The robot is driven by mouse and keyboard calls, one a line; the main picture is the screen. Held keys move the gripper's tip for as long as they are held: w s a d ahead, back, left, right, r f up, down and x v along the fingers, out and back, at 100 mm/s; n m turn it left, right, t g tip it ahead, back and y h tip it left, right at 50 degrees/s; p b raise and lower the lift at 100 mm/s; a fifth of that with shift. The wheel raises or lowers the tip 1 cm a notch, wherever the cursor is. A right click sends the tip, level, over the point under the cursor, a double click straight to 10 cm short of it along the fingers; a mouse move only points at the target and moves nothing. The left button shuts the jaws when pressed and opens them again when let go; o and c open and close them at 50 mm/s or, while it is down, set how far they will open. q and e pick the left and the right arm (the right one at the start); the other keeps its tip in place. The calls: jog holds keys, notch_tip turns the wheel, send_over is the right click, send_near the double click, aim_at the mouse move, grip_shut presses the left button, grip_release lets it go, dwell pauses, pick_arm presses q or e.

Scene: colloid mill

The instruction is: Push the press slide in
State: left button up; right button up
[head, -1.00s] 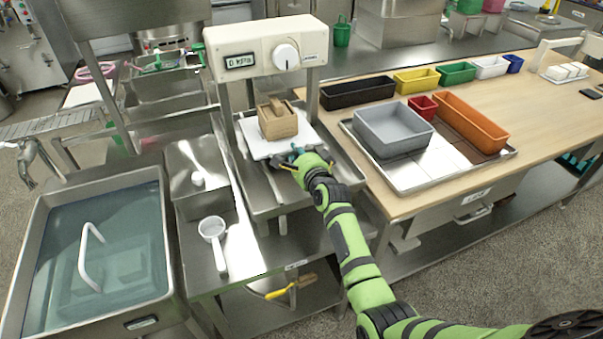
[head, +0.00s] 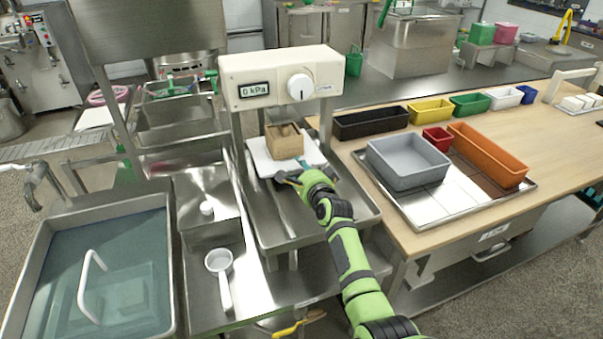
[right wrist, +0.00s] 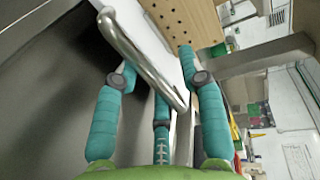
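The press slide is a white plate (head: 258,158) carrying a wooden box mould (head: 286,145), below the white press head (head: 282,78) whose display reads 0 kPa. My right gripper (head: 297,177) is at the slide's front edge, on the near side. In the right wrist view, the slide's curved metal handle (right wrist: 145,55) runs between the spread teal fingers of my right gripper (right wrist: 160,78). The fingers are not closed on it; I cannot tell whether one touches it. The wooden box (right wrist: 188,22) shows beyond the handle. My left gripper is not in view.
Under the slide is a steel tray (head: 275,235). To the left are a water-filled sink (head: 125,225) and a white ladle (head: 219,262). To the right, a wooden table holds a grey bin (head: 408,162) and several coloured bins. The press posts flank the slide.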

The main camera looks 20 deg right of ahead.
jog(key=shift+f, duration=0.1)
jog(key=shift+s+a, duration=0.1)
jog(key=shift+s, duration=0.65)
jog(key=s, duration=0.3)
jog(key=s+r, duration=0.1)
jog(key=s, duration=0.3)
jog(key=s+r, duration=0.1)
jog(key=s, duration=0.2)
jog(key=shift+s+d+r, duration=0.15)
jog(key=shift+d+r, duration=0.05)
jog(key=shift+d, duration=0.05)
